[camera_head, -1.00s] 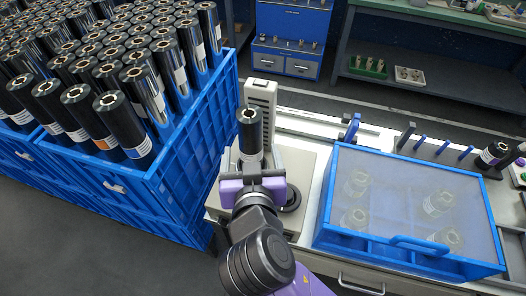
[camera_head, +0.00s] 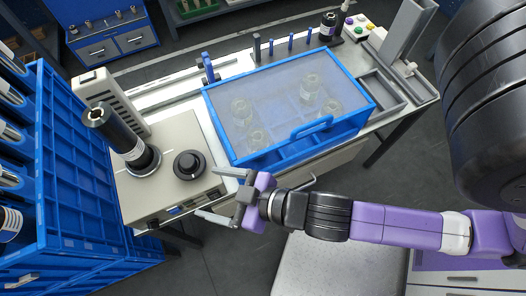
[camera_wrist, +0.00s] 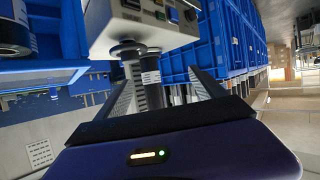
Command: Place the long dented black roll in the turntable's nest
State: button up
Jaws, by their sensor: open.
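A long black roll (camera_head: 116,132) with a white label stands on end in the round black nest (camera_head: 146,164) of the beige turntable unit (camera_head: 160,200). I cannot make out a dent on it from here. In the wrist view the roll (camera_wrist: 150,82) shows beyond and between the open fingers (camera_wrist: 160,90), with the turntable unit (camera_wrist: 145,20) at the top.
A blue crate (camera_head: 75,190) of black rolls stands close at the left. A blue-framed clear cover (camera_head: 290,100) over glass jars lies right of the unit. Another roll (camera_head: 328,26) stands at the back. Floor is clear in front.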

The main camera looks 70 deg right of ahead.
jog(key=s+d+r, duration=0.1)
jog(key=s+r, duration=0.2)
jog(key=s, duration=0.3)
jog(key=s+d+r+m+t, duration=0.1)
jog(key=s+d+r, duration=0.1)
jog(key=s, duration=0.4)
jog(key=shift+s+d+r+t, duration=0.3)
jog(key=shift+s+r, duration=0.05)
jog(key=shift+r, duration=0.25)
